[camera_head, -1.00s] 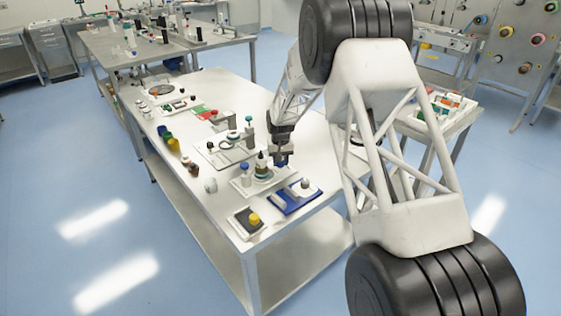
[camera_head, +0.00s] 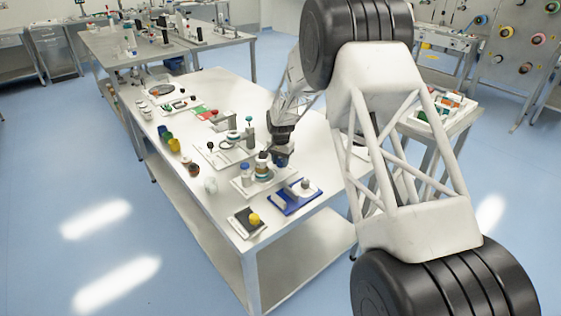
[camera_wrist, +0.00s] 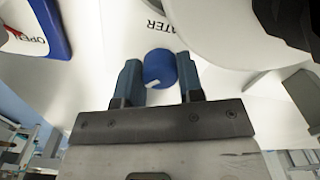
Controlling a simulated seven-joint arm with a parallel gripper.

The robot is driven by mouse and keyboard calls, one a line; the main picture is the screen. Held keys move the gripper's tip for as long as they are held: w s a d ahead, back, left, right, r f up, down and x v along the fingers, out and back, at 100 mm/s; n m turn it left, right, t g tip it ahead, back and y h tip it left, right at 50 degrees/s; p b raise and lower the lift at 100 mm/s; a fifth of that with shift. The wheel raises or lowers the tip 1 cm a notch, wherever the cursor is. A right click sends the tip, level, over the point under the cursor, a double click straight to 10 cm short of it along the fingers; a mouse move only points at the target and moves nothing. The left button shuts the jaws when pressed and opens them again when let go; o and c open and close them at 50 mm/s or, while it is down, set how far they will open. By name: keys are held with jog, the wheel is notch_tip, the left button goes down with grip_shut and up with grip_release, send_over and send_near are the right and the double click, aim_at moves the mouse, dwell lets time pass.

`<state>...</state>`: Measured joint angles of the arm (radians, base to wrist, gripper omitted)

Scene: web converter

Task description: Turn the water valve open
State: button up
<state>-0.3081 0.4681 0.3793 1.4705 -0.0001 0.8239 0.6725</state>
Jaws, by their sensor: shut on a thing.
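The water valve's blue knob (camera_wrist: 159,67) with a pale pointer mark is in the wrist view, beside a white surface with the partly hidden lettering "WATER". My gripper (camera_wrist: 159,82) has its two blue fingers on either side of the knob and is shut on it. A blue-edged plate (camera_wrist: 58,28) lettered "OPEN" shows at upper left in the wrist view.
A blue tray (camera_head: 296,197) and a yellow-knobbed block (camera_head: 253,218) lie nearer the table's front corner. Several small fixtures crowd the table (camera_head: 225,225) farther back.

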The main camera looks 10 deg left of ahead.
aim_at(281, 161)
jog(key=o, duration=0.9)
jog(key=shift+r, duration=0.15)
jog(key=shift+r, duration=3.75)
jog(key=shift+d+r, duration=0.1)
